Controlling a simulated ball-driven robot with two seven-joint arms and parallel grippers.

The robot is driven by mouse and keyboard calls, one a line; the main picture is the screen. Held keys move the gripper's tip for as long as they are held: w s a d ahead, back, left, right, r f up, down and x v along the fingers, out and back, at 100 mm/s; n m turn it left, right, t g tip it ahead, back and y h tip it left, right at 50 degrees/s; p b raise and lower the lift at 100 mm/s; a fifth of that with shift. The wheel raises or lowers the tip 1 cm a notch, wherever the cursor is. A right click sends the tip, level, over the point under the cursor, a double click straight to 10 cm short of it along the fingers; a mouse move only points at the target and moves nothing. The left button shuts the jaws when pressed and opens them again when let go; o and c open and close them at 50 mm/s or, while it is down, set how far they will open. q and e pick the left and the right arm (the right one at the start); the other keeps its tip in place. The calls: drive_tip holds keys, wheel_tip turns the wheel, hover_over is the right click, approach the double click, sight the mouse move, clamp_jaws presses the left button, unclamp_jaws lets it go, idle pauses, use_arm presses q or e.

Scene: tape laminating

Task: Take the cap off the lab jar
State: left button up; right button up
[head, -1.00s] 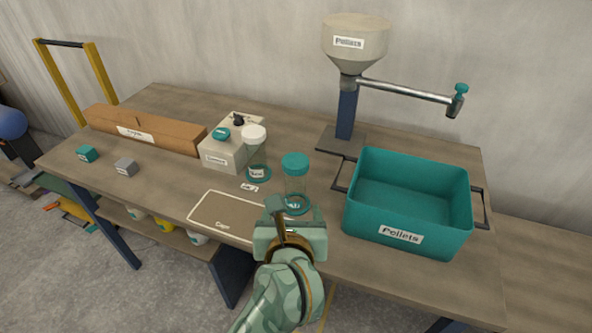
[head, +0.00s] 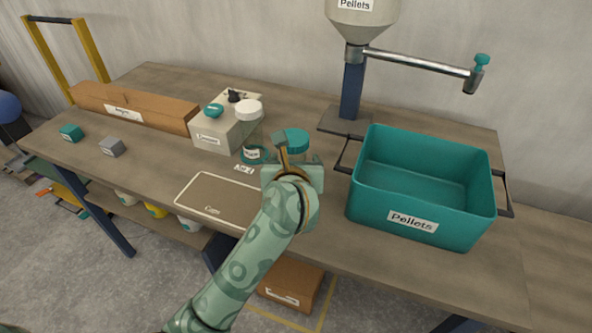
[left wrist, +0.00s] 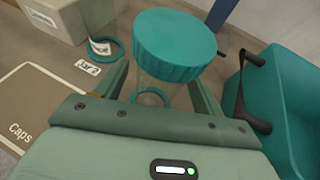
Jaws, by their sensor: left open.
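A clear jar with a teal cap (head: 296,137) stands upright on the bench, its body mostly hidden behind my left gripper (head: 291,163) in the head view. In the left wrist view the teal cap (left wrist: 175,42) shows large, just beyond the fingers. My left gripper (left wrist: 162,90) is open, its fingers to either side below the cap in the picture; contact cannot be told. My right gripper is not in view.
A teal Pellets bin (head: 416,222) stands close on the right, with a hopper (head: 361,12) and its metal arm behind. A flat Caps mat (head: 214,196) lies to the left. A pale box (head: 218,132) stands behind the mat. Bench space left of the mat is clear.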

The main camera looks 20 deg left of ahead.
use_arm(q)
drive_tip(key=shift+w+a+f, duration=0.15)
drive_tip(key=shift+w+f, duration=0.1)
drive_tip(key=shift+w, duration=0.2)
drive_tip(key=shift+r, duration=0.2)
drive_tip(key=c, duration=1.1)
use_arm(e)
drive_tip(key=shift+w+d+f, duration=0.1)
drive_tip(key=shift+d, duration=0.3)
